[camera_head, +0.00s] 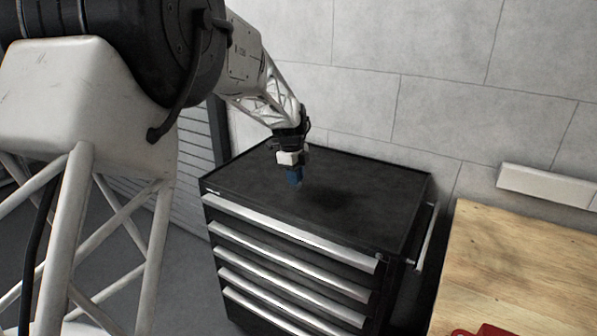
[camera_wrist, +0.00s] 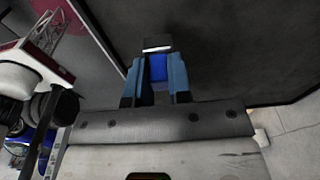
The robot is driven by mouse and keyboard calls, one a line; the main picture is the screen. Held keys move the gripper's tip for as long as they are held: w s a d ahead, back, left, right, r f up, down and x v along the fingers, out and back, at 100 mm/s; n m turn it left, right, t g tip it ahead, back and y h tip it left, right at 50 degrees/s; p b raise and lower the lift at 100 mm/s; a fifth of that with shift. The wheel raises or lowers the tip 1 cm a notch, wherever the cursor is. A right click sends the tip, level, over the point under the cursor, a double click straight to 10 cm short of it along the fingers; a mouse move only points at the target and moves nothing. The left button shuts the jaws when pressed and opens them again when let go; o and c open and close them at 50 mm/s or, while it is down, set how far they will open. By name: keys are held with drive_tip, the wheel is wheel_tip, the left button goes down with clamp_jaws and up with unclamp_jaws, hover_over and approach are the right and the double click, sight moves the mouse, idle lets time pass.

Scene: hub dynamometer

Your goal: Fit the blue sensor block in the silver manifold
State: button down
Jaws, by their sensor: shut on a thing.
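The blue sensor block (camera_head: 295,176) is at my gripper (camera_head: 293,166), over the black top of the tool cabinet. In the wrist view the block (camera_wrist: 158,68) sits between the two blue-grey fingers of my gripper (camera_wrist: 160,75), which are shut on it. A pale-and-dark end of the block shows beyond the fingertips. Whether the block touches the cabinet top or hangs just above it, I cannot tell. I see no silver manifold in either view.
The black tool cabinet (camera_head: 350,180) has several drawers with silver fronts and a side handle. A wooden bench (camera_head: 520,260) stands at the right, with a red object (camera_head: 485,330) at its front edge. The rest of the cabinet top is clear. A pale wall stands behind.

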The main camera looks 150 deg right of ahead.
drive_tip(key=shift+w+a+r, duration=0.1)
drive_tip(key=shift+w+a, duration=0.2)
drive_tip(key=shift+w, duration=0.6)
drive_tip(key=shift+w+a+r, duration=0.1)
drive_tip(key=shift+w+a, duration=0.2)
drive_tip(key=shift+w, duration=0.65)
drive_tip(key=shift+w+a+r, duration=0.1)
drive_tip(key=shift+w+a, duration=0.2)
drive_tip(key=shift+w, duration=0.6)
